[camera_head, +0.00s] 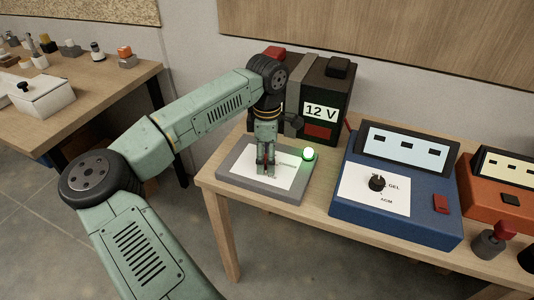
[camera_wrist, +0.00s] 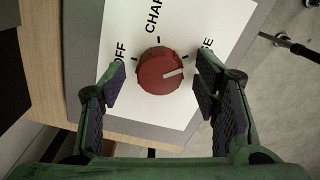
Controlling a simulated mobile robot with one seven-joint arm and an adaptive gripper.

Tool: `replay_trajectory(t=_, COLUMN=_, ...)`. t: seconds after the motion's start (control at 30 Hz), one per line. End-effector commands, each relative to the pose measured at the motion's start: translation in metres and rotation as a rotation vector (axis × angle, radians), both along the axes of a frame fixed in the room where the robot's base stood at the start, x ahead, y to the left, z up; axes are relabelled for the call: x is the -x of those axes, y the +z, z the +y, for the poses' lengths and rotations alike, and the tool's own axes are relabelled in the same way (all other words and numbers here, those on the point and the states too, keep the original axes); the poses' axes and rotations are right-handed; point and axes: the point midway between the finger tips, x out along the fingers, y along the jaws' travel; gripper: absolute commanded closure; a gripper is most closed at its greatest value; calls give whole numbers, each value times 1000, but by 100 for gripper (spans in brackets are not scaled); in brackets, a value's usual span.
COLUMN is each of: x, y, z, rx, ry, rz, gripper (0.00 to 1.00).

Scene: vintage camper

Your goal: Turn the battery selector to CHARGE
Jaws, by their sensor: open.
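The battery selector is a round red knob (camera_wrist: 160,72) on a white plate (camera_wrist: 186,20) in the wrist view. My gripper (camera_wrist: 162,86) is open, with one finger on each side of the knob and visible gaps between. In the head view my gripper (camera_head: 266,174) points down over the grey selector panel (camera_head: 233,160) and hides the knob.
A lit green lamp (camera_head: 308,154) sits at the panel's right edge. A black box marked 12 V (camera_head: 328,85) stands behind. A blue charger (camera_head: 395,215) with a GEL/AGM dial is close on the right, an orange unit (camera_head: 485,200) beyond it.

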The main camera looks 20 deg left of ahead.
Motion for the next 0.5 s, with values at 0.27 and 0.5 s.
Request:
replay_trajectory(t=0.27, x=0, y=-1, z=0, rx=0, ry=0, rz=0, gripper=45)
replay_trajectory(t=0.5, x=0, y=-1, z=0, rx=0, ry=0, rz=0, gripper=61)
